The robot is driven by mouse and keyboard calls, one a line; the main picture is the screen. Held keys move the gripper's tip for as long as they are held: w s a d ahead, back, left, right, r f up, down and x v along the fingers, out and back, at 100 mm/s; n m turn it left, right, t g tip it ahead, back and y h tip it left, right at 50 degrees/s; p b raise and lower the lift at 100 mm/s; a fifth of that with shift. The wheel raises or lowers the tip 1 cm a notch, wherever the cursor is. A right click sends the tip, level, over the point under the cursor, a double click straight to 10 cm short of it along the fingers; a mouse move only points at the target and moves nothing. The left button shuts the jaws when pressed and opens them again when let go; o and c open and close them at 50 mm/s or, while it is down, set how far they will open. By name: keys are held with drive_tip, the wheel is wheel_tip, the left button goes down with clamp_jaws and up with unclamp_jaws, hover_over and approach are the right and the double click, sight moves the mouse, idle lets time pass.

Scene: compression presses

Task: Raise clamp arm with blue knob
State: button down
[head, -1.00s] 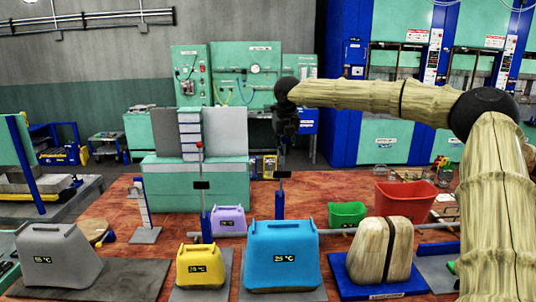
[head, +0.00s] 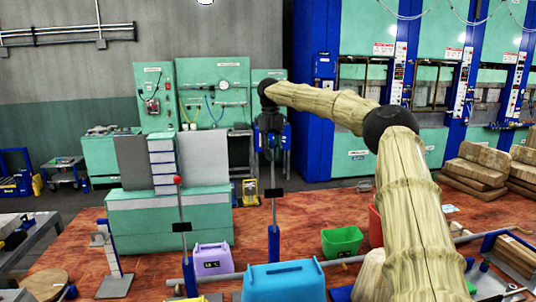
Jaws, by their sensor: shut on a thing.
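A clamp with a blue post (head: 273,246) and a thin upright rod stands behind the light-blue 25 °C container (head: 284,282). A small dark block (head: 274,193) sits on the rod. My gripper (head: 273,152) is directly above, pointing down, shut at the rod's top. The knob there is hidden by the dark fingers, so its colour cannot be seen. A second clamp with a red knob (head: 178,181) stands to the left, its dark block lower than the one under my gripper.
A purple container (head: 213,260) stands between the clamps, low down. A green bin (head: 342,241) is to the right, with a red bin (head: 375,224) partly behind my arm. A green cabinet (head: 170,218) stands behind the red-knob clamp.

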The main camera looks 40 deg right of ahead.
drive_tip(key=shift+w+r, duration=0.2)
drive_tip(key=shift+r, duration=0.55)
drive_tip(key=shift+d, duration=0.1)
drive_tip(key=c, duration=1.7)
unclamp_jaws()
drive_tip(key=shift+o, duration=0.9)
drive_tip(key=shift+w+f, duration=0.1)
drive_tip(key=shift+w, duration=0.05)
drive_tip(key=shift+d+f, duration=0.15)
drive_tip(key=shift+f, duration=0.25)
wheel_tip(320, 180, up, 12)
drive_tip(key=w+d, duration=0.1)
drive_tip(key=w, duration=0.1)
